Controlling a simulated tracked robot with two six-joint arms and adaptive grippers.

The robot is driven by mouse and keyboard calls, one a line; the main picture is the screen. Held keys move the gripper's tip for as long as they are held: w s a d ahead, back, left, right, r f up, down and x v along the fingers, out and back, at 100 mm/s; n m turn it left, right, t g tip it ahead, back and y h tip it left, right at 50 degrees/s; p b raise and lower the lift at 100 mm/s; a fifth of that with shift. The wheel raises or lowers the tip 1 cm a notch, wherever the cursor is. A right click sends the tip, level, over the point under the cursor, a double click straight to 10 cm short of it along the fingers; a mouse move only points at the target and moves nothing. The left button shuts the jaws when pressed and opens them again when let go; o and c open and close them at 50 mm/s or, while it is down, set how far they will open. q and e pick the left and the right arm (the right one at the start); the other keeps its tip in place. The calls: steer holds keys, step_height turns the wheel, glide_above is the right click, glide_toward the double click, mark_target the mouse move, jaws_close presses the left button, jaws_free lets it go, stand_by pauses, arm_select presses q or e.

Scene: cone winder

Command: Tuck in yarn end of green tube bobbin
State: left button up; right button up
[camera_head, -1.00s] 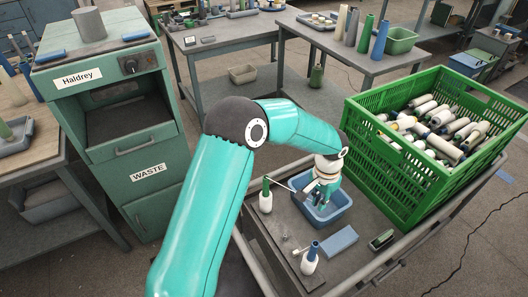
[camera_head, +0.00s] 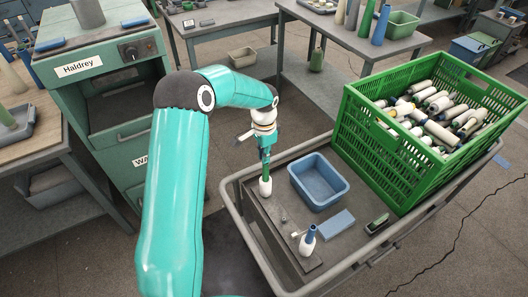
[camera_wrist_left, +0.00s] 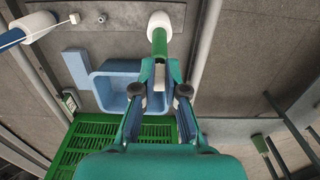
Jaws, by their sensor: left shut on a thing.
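The green tube bobbin stands upright on the grey tray of the cart, its white yarn body (camera_head: 265,187) low and its green tube (camera_wrist_left: 160,42) above. My left gripper (camera_head: 265,152) is over it, pointing down, with its fingers shut on the upper part of the green tube. The wrist view shows the fingertips (camera_wrist_left: 160,75) on either side of the tube end. No loose yarn end can be made out on this bobbin. My right gripper is not in view.
A blue tube bobbin (camera_head: 308,242) with a short white end sticking out stands near the front. A blue bin (camera_head: 322,200), a light blue block (camera_head: 335,226) and a small dark green device (camera_head: 377,223) lie to the right. A green crate (camera_head: 384,158) of bobbins stands behind them.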

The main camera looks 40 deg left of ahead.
arm_select(q)
steer(key=shift+s+f+b, duration=0.1)
steer(key=shift+f+b, duration=0.45)
steer(key=shift+f, duration=0.1)
stand_by(1.4)
steer(key=o, duration=1.2)
stand_by(0.4)
steer(key=shift+r+p, duration=2.35)
steer(key=shift+r, duration=1.2)
